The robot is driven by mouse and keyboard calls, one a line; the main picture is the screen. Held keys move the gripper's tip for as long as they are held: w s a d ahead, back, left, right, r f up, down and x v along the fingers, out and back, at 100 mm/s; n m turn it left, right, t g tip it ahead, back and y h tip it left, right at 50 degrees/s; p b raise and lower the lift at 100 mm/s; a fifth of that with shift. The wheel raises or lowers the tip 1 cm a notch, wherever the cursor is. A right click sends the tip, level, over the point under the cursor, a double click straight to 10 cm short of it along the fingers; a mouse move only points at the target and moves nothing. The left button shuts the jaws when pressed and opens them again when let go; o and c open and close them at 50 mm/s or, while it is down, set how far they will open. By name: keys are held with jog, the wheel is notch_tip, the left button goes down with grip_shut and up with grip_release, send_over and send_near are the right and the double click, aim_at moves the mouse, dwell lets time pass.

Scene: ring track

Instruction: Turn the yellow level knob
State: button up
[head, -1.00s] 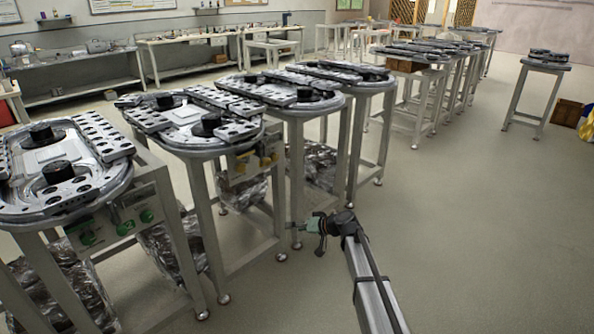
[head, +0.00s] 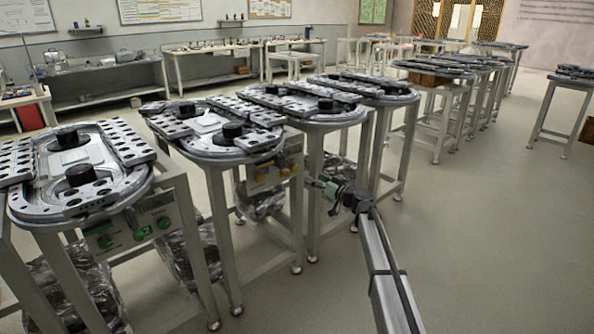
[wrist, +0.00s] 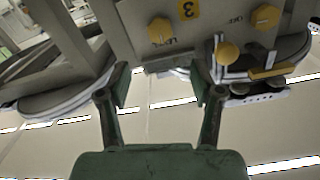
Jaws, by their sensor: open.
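A grey control panel (head: 272,178) with yellow knobs hangs under the second ring-track table from the left. The wrist view, which looks upside down, shows a yellow knob (wrist: 161,29) on the left, a round yellow knob (wrist: 227,53) lower in the middle and another yellow knob (wrist: 266,16) on the right. My gripper (head: 322,187) is right of the panel in the head view. In the wrist view my gripper (wrist: 160,88) is open and empty, apart from the knobs.
A table leg (head: 300,215) stands between the panel and my gripper in the head view. A panel with green knobs (head: 132,225) is on the nearest table (head: 80,212). Open floor (head: 480,240) lies to the right.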

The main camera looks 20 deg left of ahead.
aim_at(296, 169)
jog(key=x, duration=1.1)
jog(key=shift+w+a, duration=0.1)
jog(key=c, duration=1.1)
